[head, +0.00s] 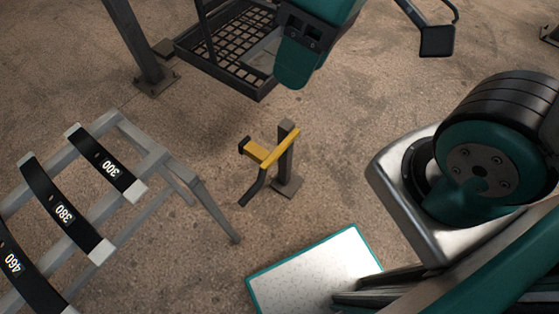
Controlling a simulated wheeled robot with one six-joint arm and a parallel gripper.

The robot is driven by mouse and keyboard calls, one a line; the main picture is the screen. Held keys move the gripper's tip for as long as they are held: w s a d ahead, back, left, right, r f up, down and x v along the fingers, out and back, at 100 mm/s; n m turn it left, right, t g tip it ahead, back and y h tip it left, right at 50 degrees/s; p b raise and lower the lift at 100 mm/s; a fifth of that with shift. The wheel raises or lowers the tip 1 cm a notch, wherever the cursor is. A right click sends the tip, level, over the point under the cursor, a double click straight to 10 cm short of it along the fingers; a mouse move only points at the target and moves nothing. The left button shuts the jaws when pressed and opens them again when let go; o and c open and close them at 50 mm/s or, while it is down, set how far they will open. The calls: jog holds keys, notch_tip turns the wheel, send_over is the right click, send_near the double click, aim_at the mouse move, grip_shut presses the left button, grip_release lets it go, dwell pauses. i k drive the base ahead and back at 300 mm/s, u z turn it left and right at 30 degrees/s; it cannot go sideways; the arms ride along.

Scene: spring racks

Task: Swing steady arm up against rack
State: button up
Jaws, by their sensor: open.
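The grey rack (155,158) stands at the left, with black curved bands marked 300 (107,163), 380 (66,208) and 460 (14,264) across its bars. Right of it, a short dark post (287,155) stands on a small floor plate. A yellow arm (281,147), which looks like the steady arm, sits at the post. A yellow block with a black end points toward the rack, and a dark rod slopes down to the lower left. In the picture the arm stands apart from the rack. I cannot make out my gripper's fingers.
A dark mesh-floored frame (186,50) with an upright stands behind. A teal block (299,60) hangs into the top of the view. A pale teal-edged panel (318,272) lies at the bottom. A black padded stand (437,40) is at upper right. Bare floor surrounds the post.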

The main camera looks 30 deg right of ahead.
aim_at(256, 153)
jog(key=u, duration=1.85)
jog(key=k, duration=0.65)
jog(key=z, duration=2.5)
